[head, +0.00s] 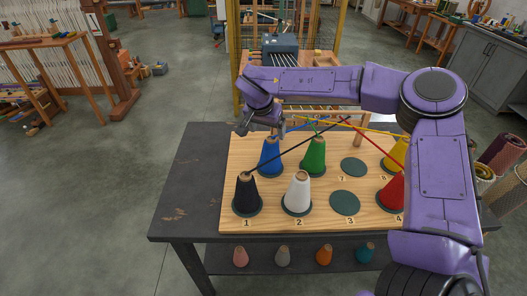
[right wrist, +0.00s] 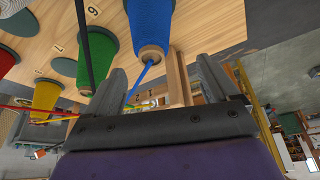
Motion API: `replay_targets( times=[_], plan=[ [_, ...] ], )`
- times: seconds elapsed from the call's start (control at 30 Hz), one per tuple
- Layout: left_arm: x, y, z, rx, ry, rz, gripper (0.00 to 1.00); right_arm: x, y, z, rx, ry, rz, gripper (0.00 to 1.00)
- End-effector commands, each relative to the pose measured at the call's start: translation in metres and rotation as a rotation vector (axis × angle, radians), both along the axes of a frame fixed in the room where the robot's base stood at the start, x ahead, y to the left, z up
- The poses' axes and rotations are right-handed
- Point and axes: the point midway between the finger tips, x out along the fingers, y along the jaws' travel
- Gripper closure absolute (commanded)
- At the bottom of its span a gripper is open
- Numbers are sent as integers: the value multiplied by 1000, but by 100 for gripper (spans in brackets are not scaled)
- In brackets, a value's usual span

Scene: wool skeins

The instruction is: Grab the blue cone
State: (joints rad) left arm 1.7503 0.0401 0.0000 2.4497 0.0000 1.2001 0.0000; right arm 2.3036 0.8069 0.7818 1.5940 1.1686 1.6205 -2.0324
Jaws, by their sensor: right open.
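The blue cone (head: 270,157) stands upright at the back left of the wooden board (head: 330,222), between the black and green cones' columns. My right gripper (head: 258,127) is open and empty, just above and behind the blue cone's top. In the right wrist view the blue cone (right wrist: 151,24) lies ahead of the gap between the open fingers (right wrist: 162,70), its brown tip towards me. A blue strand runs from the tip down between the fingers. No contact shows. My left gripper is not in view.
A green cone (head: 314,157) stands close to the right of the blue one. Black (head: 246,195) and white (head: 298,193) cones stand in front. Red (head: 391,192) and yellow cones are at right, partly behind my arm. Strands of yarn cross above the board. Two green pads (head: 345,203) are bare.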

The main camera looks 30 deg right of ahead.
Motion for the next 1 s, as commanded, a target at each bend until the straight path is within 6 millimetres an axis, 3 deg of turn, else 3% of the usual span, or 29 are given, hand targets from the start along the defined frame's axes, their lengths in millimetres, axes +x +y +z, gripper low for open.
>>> replay_targets(
  times=[0.43, 0.7, 0.97, 1.0],
  plan=[
    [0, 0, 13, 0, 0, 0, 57, 19, -20, -69, 0, 11, -3, 12],
    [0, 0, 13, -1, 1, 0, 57, 20, -22, -75, -1, 8, -2, 12],
    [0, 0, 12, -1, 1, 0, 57, 20, -22, -75, -1, 8, -2, 97],
    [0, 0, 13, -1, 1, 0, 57, 20, -22, -74, -1, 8, -2, 98]
  ],
)
